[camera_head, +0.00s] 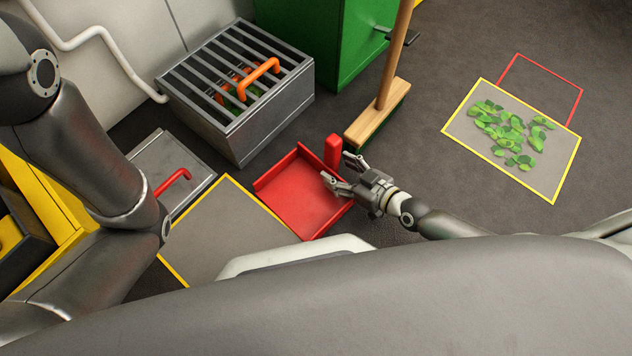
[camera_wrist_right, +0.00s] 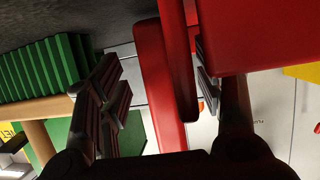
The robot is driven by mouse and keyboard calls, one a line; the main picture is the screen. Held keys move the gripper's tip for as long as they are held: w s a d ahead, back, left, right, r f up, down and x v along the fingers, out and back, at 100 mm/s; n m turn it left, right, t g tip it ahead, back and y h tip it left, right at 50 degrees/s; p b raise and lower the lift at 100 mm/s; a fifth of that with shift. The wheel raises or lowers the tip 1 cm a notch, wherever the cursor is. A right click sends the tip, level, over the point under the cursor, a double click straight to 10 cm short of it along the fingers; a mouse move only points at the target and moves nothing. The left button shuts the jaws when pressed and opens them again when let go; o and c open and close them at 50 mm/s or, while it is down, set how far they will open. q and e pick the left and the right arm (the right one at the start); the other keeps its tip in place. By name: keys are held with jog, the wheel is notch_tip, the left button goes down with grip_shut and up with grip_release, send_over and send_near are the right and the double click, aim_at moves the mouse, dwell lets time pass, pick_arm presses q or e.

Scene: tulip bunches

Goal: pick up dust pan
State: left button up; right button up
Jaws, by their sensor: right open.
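The red dust pan (camera_head: 298,197) lies on the dark floor in the middle of the head view, with its upright handle (camera_head: 333,150) at its back edge. My right gripper (camera_head: 338,168) is open beside the handle, with its fingers pointing left. In the right wrist view the red handle (camera_wrist_right: 160,90) stands between the two spread fingers (camera_wrist_right: 160,75), with a gap on the left side; contact on the right side cannot be told. The red pan body (camera_wrist_right: 255,35) fills the upper right there. My left gripper is not in view.
A broom (camera_head: 375,115) with a wooden head stands just behind the pan. A grated metal box (camera_head: 245,135) with an orange handle and a green cabinet (camera_head: 320,40) are behind. Green leaves (camera_head: 508,135) lie in a yellow-outlined floor area (camera_head: 552,180) at right, with open floor between.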

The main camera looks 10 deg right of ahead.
jog(key=shift+w+a+f, duration=0.1)
jog(key=shift+w+a, duration=0.05)
jog(key=shift+w, duration=0.1)
jog(key=shift+c, duration=0.3)
jog(key=c, duration=1.2)
jog(key=shift+o, duration=0.2)
